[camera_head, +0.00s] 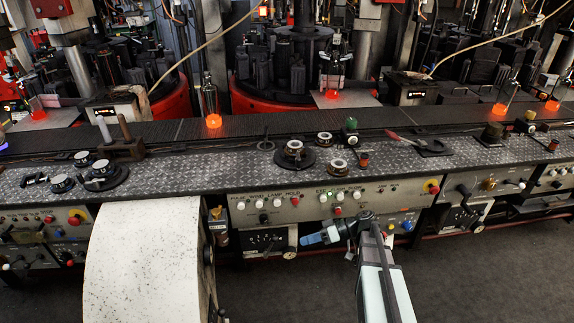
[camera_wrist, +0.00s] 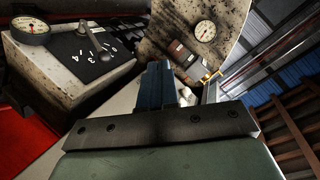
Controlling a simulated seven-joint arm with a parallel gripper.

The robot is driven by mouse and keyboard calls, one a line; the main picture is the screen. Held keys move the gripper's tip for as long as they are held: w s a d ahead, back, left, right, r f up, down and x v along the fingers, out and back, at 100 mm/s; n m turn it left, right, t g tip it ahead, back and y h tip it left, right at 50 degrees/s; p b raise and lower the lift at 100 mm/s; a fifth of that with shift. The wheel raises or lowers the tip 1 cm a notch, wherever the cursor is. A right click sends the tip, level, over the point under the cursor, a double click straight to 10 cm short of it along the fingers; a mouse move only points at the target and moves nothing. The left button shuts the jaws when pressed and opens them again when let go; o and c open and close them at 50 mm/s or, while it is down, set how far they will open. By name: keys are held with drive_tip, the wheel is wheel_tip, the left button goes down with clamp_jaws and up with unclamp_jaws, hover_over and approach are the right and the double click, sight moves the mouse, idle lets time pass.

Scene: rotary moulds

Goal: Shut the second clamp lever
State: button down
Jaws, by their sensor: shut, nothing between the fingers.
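My gripper (camera_head: 316,239) is in front of the control panel in the head view, pointing left, with blue fingers. In the wrist view the fingers (camera_wrist: 158,86) are together and hold nothing. Ahead of them to the left is a grey box with a small metal lever (camera_wrist: 94,40) on a black numbered plate (camera_wrist: 90,57). The fingers are apart from this lever. A red-handled lever (camera_head: 405,139) lies on a black base on the bench, far from my gripper. No label shows which lever is the second clamp lever.
A large white speckled cover (camera_head: 145,262) stands left of my gripper. A round gauge (camera_wrist: 205,31) and a brown fitting (camera_wrist: 186,60) are ahead in the wrist view. Another gauge (camera_wrist: 30,31) sits on the grey box. Buttons (camera_head: 338,197) line the panel above my gripper.

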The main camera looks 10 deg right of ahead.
drive_tip(key=s+a+f+m+g+h, duration=0.2)
drive_tip(key=s+f+m+h, duration=0.1)
drive_tip(key=s+f, duration=0.6)
drive_tip(key=s+a+f+m+g+h, duration=0.2)
drive_tip(key=s+f, duration=0.6)
drive_tip(key=f, duration=0.2)
drive_tip(key=s+d+f+m+g+h, duration=0.2)
drive_tip(key=s+f+h, duration=0.3)
drive_tip(key=s, duration=0.6)
drive_tip(key=s+d+f+m+g+h, duration=0.15)
drive_tip(key=s+d+f+h, duration=0.35)
drive_tip(key=s, duration=0.6)
drive_tip(key=n+t+h, duration=0.6)
drive_tip(key=t+h, duration=0.8)
drive_tip(key=t, duration=0.1)
approach(298, 160)
drive_tip(key=w+a+f, duration=0.1)
drive_tip(key=a, duration=0.6)
drive_tip(key=x, duration=0.9)
drive_tip(key=shift+w+d, duration=0.2)
drive_tip(key=shift+d, duration=0.1)
drive_tip(key=shift+s+d, duration=0.25)
drive_tip(key=shift+d, duration=0.25)
drive_tip(key=shift+s+d, duration=0.25)
drive_tip(key=shift+d, duration=0.3)
drive_tip(key=shift+s+d, duration=0.1)
drive_tip(key=shift+d, duration=0.6)
